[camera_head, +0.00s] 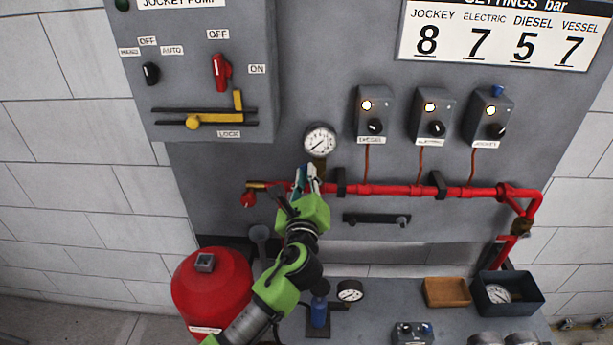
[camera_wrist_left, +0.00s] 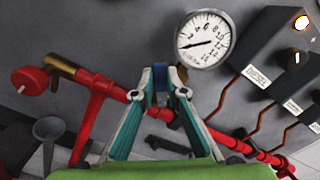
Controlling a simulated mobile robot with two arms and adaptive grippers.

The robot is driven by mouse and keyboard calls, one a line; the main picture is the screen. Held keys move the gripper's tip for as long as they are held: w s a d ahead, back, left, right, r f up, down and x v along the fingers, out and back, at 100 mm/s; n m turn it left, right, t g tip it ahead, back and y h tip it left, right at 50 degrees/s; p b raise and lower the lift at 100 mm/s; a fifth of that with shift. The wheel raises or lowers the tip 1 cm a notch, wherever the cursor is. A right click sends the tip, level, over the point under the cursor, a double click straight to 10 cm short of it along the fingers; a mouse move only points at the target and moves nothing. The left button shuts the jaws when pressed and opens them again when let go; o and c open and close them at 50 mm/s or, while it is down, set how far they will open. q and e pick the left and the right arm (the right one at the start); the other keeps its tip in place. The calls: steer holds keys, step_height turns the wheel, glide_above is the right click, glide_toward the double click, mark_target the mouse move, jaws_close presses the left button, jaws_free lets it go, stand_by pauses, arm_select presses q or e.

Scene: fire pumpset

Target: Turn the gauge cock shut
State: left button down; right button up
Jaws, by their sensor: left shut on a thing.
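The gauge cock (camera_head: 319,166) is a small brass fitting between the round white gauge (camera_head: 320,140) and the red pipe. In the left wrist view the gauge (camera_wrist_left: 205,40) stands upper right of my fingertips, its needle pointing left and slightly down. My left gripper (camera_head: 306,176) reaches up to the cock. In the wrist view its two teal fingers (camera_wrist_left: 160,84) come together on a small dark blue part, seemingly the cock's handle. The fingers hide most of it, so its exact angle cannot be told. My right gripper is out of view.
The red pipe (camera_head: 385,190) runs across the panel just below the gauge, with a red hand valve (camera_head: 248,199) at its left end. Switch boxes (camera_head: 373,115) sit right of the gauge. A red vessel (camera_head: 212,287) stands lower left; trays (camera_head: 446,292) lie on the bench.

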arm_select(q)
steer(key=c, duration=2)
jaws_free()
steer(key=s, duration=1.2)
